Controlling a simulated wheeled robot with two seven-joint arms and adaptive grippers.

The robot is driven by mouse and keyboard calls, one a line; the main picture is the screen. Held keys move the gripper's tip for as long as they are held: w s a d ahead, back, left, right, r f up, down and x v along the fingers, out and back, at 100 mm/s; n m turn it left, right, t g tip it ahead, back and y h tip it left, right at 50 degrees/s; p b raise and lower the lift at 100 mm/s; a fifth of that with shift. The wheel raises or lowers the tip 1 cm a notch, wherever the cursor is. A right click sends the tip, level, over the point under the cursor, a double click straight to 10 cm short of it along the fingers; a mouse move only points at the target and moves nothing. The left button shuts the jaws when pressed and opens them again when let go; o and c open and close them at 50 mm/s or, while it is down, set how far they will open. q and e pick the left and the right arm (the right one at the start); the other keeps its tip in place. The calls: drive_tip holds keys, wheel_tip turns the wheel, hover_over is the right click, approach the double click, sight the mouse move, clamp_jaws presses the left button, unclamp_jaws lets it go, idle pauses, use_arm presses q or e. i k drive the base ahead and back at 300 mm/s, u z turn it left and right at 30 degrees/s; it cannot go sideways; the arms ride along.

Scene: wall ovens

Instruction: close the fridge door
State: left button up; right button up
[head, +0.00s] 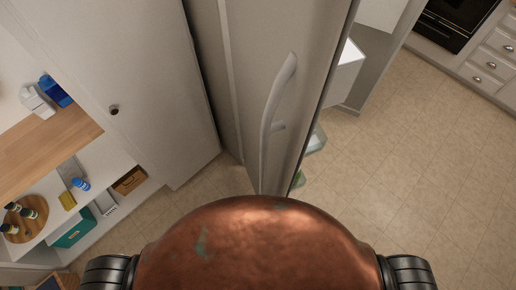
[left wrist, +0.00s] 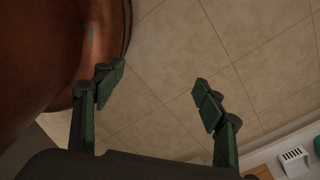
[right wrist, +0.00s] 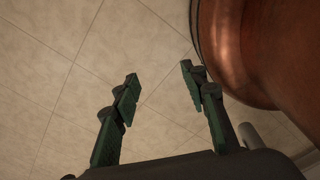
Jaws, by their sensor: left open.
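The fridge door (head: 270,40) is a grey panel with a long curved handle (head: 270,115), in the middle of the head view. It stands open, seen steeply from above, in front of my body. Clear bins (head: 316,140) show past its right edge. My left gripper (left wrist: 160,95) is open and empty over the tiled floor in the left wrist view. My right gripper (right wrist: 160,88) is open and empty over the floor in the right wrist view. Neither gripper shows in the head view, and neither touches the door.
A tall white cabinet (head: 150,80) stands left of the door. Further left, shelves hold bottles on a round wooden board (head: 30,215), a teal box (head: 75,230) and a blue item (head: 56,92). An oven (head: 455,22) and drawers (head: 490,65) are at upper right. The tiled floor (head: 420,150) at right is clear.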

sight(292, 60)
drive_tip(key=z, duration=0.65)
drive_tip(key=k, duration=0.95)
drive_tip(key=u, duration=0.35)
